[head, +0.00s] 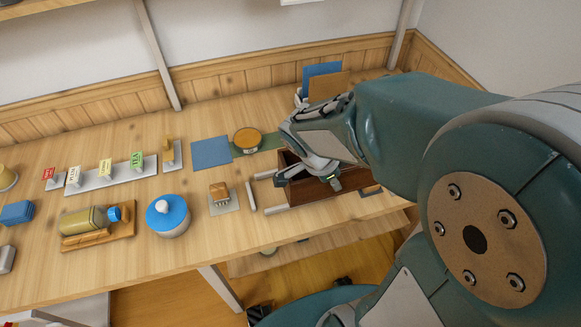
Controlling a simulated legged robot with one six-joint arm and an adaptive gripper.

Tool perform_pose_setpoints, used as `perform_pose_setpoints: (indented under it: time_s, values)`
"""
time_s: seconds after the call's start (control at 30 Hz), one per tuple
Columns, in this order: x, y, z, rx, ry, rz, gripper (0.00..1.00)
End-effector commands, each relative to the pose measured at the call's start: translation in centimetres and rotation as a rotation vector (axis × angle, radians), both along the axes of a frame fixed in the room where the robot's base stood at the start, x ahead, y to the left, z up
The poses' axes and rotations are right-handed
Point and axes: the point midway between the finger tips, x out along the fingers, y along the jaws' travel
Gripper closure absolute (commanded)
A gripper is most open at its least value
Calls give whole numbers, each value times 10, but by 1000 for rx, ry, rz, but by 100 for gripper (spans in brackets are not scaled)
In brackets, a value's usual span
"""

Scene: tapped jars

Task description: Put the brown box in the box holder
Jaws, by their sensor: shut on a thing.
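The brown box (312,190), dark reddish-brown with an open top, is at the right part of the wooden table, partly hidden by my gripper and arm. My gripper (308,177) reaches down over it from the right and is shut on it. Pale bars that look like the box holder (251,196) show at the box's left end: one upright in the picture, and two short ones pointing toward the box. The rest of the holder is hidden by the box and arm. I cannot tell whether the box touches the table or hangs slightly above it.
A round wooden-lidded jar (247,140) stands behind the box, beside a blue mat (211,152). A rack holds blue and brown panels (323,86) at the back. The table's front edge is close.

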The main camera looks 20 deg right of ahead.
Motion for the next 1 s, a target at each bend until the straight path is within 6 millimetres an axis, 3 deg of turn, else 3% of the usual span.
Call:
perform_pose_setpoints:
  time_s: [0.2,0.5,0.77,1.0]
  values:
    - [33,28,-19,0,1,5,100]
    - [59,48,-61,3,1,3,100]
    - [69,58,-75,1,-2,2,100]
    - [71,60,-106,0,0,1,100]
